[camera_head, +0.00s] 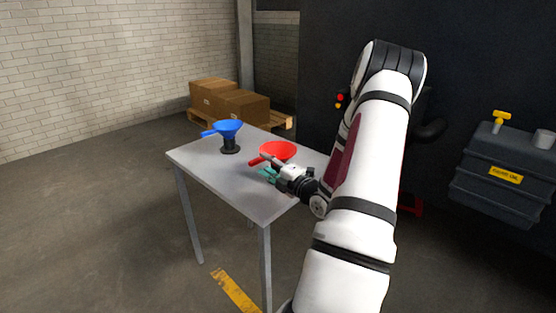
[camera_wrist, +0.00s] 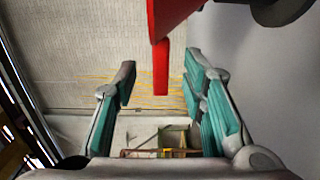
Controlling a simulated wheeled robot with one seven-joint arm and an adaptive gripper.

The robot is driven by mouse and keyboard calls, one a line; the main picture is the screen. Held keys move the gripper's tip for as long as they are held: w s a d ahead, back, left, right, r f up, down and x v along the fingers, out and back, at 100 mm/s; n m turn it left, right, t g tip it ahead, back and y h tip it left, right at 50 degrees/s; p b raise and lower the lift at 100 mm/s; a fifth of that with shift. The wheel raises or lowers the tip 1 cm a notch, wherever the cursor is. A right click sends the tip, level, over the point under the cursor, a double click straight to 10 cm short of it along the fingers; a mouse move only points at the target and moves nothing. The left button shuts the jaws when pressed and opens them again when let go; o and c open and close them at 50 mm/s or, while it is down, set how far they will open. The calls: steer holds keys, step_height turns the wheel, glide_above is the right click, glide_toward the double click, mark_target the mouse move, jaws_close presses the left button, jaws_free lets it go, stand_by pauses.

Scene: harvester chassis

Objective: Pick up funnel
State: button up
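A red funnel (camera_head: 277,151) stands near the right side of the grey table, with its handle pointing left. My gripper (camera_head: 266,173) is close in front of the red funnel. In the wrist view my gripper (camera_wrist: 160,92) is open, with teal pads apart. The red funnel (camera_wrist: 172,14) shows at the top there, and its narrow handle reaches into the space between the fingertips. I see no pad touching it. My arm hides part of the table.
The table (camera_head: 205,165) has bare room at its left and front. Cardboard boxes (camera_head: 240,106) on a pallet stand behind it. A dark grey tank (camera_head: 502,175) with a yellow cap is at the right. A dark stand base (camera_wrist: 280,8) shows in the wrist view.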

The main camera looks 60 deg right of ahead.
mark_target(261, 161)
steer(key=shift+x, duration=2.35)
jaws_close()
